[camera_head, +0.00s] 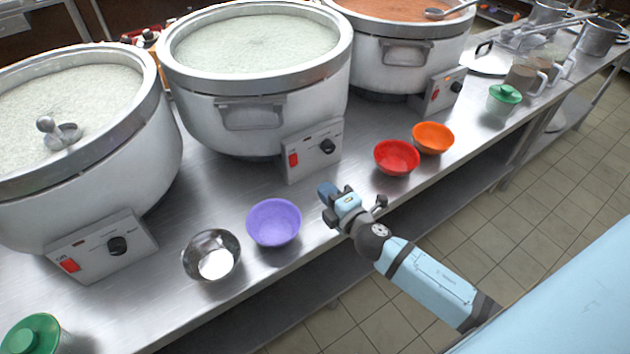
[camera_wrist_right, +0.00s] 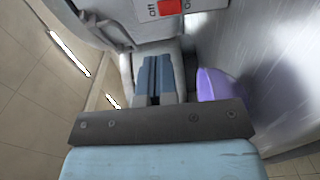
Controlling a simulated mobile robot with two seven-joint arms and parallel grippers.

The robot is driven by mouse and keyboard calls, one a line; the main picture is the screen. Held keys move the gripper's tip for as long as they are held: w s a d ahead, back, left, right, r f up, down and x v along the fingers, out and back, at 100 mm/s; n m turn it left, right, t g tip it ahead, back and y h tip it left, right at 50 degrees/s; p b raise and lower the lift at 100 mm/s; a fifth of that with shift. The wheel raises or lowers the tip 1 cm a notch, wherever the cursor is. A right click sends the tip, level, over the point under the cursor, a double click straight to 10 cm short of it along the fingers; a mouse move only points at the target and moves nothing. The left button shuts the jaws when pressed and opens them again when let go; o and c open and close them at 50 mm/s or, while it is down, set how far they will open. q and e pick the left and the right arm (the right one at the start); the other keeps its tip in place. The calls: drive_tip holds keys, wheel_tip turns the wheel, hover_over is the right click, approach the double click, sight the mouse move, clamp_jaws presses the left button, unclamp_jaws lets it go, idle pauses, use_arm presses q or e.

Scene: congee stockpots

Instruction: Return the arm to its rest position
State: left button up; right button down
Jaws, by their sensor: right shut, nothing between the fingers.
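My right gripper (camera_head: 328,193) is over the front part of the steel counter (camera_head: 345,158), between the purple bowl (camera_head: 273,222) and the red bowl (camera_head: 397,157). Its fingers are shut with nothing between them, and they also show shut in the right wrist view (camera_wrist_right: 154,78). The right arm comes in from the lower right of the head view. The purple bowl also shows beside the fingers in the right wrist view (camera_wrist_right: 213,84). My left gripper is not in view.
Several large stockpots (camera_head: 255,70) line the back of the counter. A control box (camera_head: 313,150) with a red switch is close behind my gripper. A metal bowl (camera_head: 211,256), an orange bowl (camera_head: 433,138) and a green-lidded jar (camera_head: 504,98) stand along the front. Tiled floor (camera_head: 545,185) is clear to the right.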

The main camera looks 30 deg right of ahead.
drive_tip(key=shift+s+r, duration=0.1)
drive_tip(key=shift+s, duration=0.55)
drive_tip(key=s+a+f+m+g+p, duration=0.2)
drive_tip(key=s+a+m+g+p, duration=0.1)
drive_tip(key=s+m, duration=0.5)
drive_tip(key=s+a+f+m+g+y+p, duration=0.1)
drive_tip(key=s+a+f+m+g+p, duration=0.1)
drive_tip(key=s+a+m+p, duration=0.3)
drive_tip(key=s+m+g+p, duration=0.1)
drive_tip(key=s+m+p, duration=0.1)
drive_tip(key=s+m, duration=0.1)
drive_tip(key=shift+s+a+g+y, duration=0.3)
drive_tip(key=shift+s+a, duration=0.05)
drive_tip(key=shift+s, duration=0.5)
drive_tip(key=shift+d, duration=0.1)
